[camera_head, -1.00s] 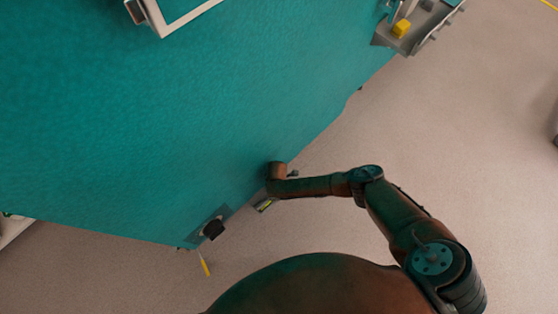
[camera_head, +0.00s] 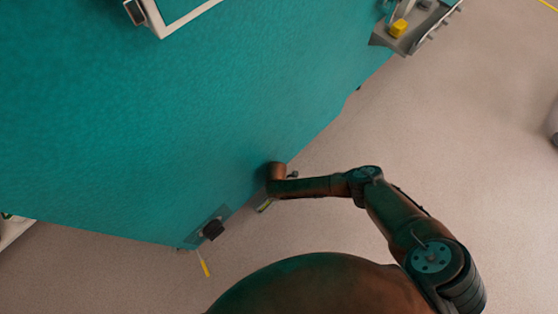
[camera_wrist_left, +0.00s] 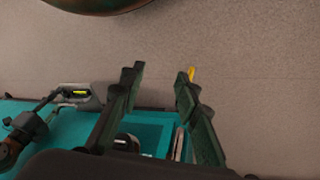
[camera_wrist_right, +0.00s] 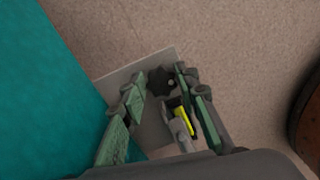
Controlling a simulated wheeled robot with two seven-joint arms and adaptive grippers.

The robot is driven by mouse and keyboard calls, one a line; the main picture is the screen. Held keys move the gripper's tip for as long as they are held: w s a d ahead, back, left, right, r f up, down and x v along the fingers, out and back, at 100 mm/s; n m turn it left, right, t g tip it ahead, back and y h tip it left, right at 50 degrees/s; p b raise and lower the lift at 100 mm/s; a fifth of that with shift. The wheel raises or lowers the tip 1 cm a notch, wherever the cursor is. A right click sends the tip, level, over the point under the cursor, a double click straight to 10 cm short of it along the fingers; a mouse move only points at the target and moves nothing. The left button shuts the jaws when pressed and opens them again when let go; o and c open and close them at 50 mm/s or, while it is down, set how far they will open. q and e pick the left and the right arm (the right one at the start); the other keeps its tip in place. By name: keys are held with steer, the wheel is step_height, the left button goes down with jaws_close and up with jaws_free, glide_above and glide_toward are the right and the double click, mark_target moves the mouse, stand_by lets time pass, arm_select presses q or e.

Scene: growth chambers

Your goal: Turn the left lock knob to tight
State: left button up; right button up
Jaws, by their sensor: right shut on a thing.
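In the right wrist view a dark lobed knob (camera_wrist_right: 160,81) stands on a grey plate (camera_wrist_right: 119,77) beside the teal chamber wall. My right gripper (camera_wrist_right: 159,72) is shut on this knob, with one finger on either side. A grey part with a yellow strip (camera_wrist_right: 183,121) lies below the knob, by the right finger. In the head view my right forearm reaches the chamber's lower edge, and its fingers are hidden. A second dark knob-like thing (camera_head: 213,229) sits on a plate further left. My left gripper (camera_wrist_left: 159,72) is open and empty in its wrist view.
The teal chamber (camera_head: 180,110) fills the upper left of the head view. A white-framed panel (camera_head: 158,18) is at its top. A tray with a yellow block (camera_head: 399,28) is at upper right. A yellow stick (camera_head: 205,269) hangs lower left. Floor (camera_head: 450,150) is open right.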

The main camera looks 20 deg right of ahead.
steer(key=shift+w+a+r+m+p, duration=0.25)
steer(key=shift+w+m+p, duration=0.1)
steer(key=shift+m, duration=0.55)
steer(key=m+p, duration=0.1)
steer(key=m, duration=0.3)
steer(key=shift+a+r, duration=0.1)
arm_select(q)
steer(key=s+a+r+g+y+p, duration=0.1)
steer(key=s+a+r+g, duration=0.1)
steer(key=s+a+r, duration=0.1)
steer(key=shift+s+a+r, duration=0.3)
steer(key=shift+s+r, duration=0.55)
steer(key=shift+r, duration=0.4)
arm_select(e)
steer(key=shift+m, duration=1.6)
steer(key=o, duration=1.1)
steer(key=shift+s+f, duration=0.25)
steer(key=shift+o, duration=0.2)
arm_select(q)
steer(key=shift+d, duration=0.1)
arm_select(e)
steer(key=shift+s+d, duration=0.1)
steer(key=shift+d, duration=0.1)
